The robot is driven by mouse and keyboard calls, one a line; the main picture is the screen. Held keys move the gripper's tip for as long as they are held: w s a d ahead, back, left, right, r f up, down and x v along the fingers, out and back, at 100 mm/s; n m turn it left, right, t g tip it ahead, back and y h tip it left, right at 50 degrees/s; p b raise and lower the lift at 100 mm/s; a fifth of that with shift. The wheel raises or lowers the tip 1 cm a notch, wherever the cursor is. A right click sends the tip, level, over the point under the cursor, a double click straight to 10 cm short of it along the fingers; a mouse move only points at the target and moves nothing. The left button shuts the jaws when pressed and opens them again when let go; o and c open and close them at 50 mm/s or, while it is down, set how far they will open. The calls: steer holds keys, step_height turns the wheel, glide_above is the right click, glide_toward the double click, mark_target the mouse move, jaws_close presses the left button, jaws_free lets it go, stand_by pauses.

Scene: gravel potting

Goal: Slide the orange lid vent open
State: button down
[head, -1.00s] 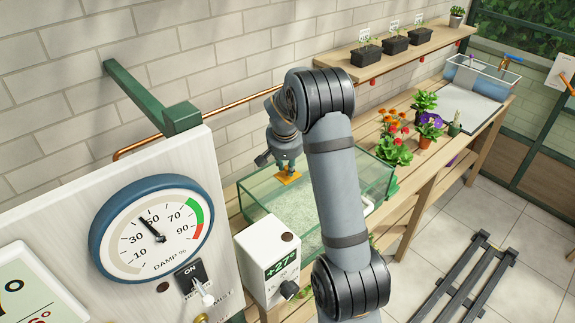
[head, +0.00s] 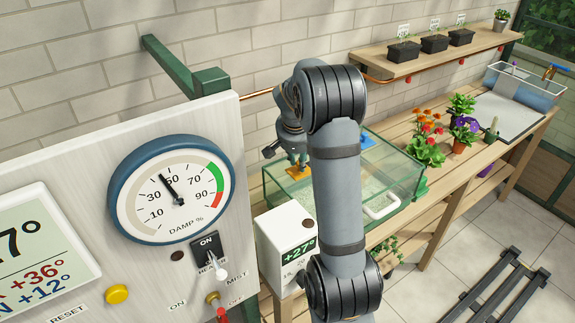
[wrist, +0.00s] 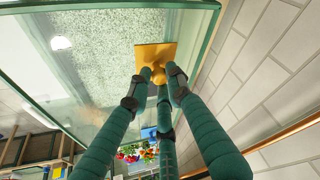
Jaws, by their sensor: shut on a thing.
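The orange lid vent (head: 299,173) is a small flat plate with a knob, at the left part of the glass tank (head: 395,185) top. In the wrist view the vent (wrist: 170,50) lies on the clear pane with pale gravel below. My gripper (wrist: 158,76) is shut on the vent's knob, its green fingers closed around it. In the head view my gripper (head: 298,160) reaches down to the vent, and my arm hides the middle of the tank. The opening under the vent cannot be made out.
A blue piece (head: 367,140) sits at the tank's back right. A white box with a +27 display (head: 287,240) stands in front of the tank. Flowering plants (head: 428,140) stand to its right. The panel with the damp dial (head: 170,190) fills the left. A brick wall (wrist: 270,70) is close beside the gripper.

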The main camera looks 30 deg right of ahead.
steer(key=shift+w+a, duration=0.1)
steer(key=shift+a, duration=0.2)
steer(key=c, duration=1.6)
jaws_free()
steer(key=shift+d, duration=0.1)
steer(key=shift+r, duration=0.3)
steer(key=v, duration=1.1)
steer(key=shift+s+r, duration=0.2)
